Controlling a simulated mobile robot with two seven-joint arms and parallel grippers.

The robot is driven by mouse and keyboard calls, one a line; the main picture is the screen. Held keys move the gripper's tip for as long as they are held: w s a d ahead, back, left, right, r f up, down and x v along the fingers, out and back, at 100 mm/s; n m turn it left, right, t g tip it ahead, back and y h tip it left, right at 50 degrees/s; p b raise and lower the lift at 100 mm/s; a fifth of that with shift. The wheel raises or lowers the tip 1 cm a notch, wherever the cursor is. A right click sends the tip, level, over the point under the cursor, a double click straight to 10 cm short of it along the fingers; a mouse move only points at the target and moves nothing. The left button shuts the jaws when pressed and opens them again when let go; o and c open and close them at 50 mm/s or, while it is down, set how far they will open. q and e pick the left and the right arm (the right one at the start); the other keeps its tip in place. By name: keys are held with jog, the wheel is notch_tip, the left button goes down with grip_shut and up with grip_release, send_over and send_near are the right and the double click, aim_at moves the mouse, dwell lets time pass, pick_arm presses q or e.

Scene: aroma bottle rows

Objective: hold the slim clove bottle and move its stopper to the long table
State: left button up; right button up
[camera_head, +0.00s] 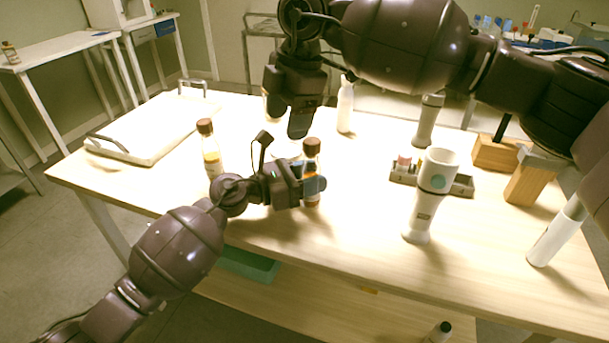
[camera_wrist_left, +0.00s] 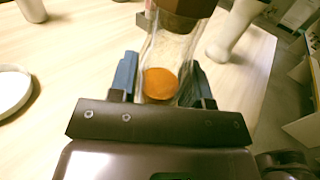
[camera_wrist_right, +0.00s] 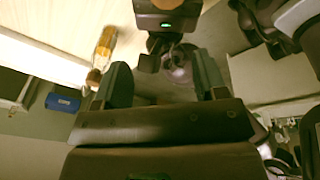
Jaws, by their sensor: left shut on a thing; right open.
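A slim glass bottle (camera_head: 312,168) with amber liquid stands upright near the table's front edge, its brown stopper (camera_head: 312,146) on top. My left gripper (camera_head: 311,187) is shut around its body. In the left wrist view the bottle (camera_wrist_left: 166,52) sits between the fingers, with the stopper (camera_wrist_left: 186,9) at the top edge. My right gripper (camera_head: 298,128) is open, empty and pointing down, just behind and above the held bottle. A second amber bottle (camera_head: 211,160) with a brown stopper (camera_head: 205,126) stands to the left. The long table cannot be told for sure.
A white tray (camera_head: 150,133) with handles lies at the table's left. A white bottle (camera_head: 345,108) stands behind. To the right are a small grey rack (camera_head: 462,187), a tall white device (camera_head: 421,212) and wooden blocks (camera_head: 525,186). The front right tabletop is fairly clear.

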aim_at(311, 145)
jog(key=s+a+n+g+y, duration=0.1)
jog(key=s+a+y, duration=0.2)
jog(key=a+y, duration=0.15)
jog(key=s+a+n+y, duration=0.1)
jog(key=s+a+y, duration=0.15)
jog(key=a, duration=0.35)
jog(key=s+a+r+m+t+y, duration=0.3)
jog(key=s+a+r+t+y, duration=0.15)
jog(key=r+y, duration=0.6)
jog(key=w+d+f+m+t+h, duration=0.2)
jog(key=d+m+t+h, duration=0.25)
jog(key=m+t, duration=0.45)
jog(key=w+d+f+m+t+h, duration=0.1)
jog(key=d+f+m+t+h, duration=0.1)
jog(key=d+m+t+h, duration=0.45)
jog(key=s+d+f+m+g+h, duration=0.3)
jog(key=d+f+m+h, duration=0.4)
jog(key=f+m+h, duration=0.35)
jog(key=shift+n, duration=0.5)
jog(key=x, duration=1.1)
jog(key=shift+w, duration=0.35)
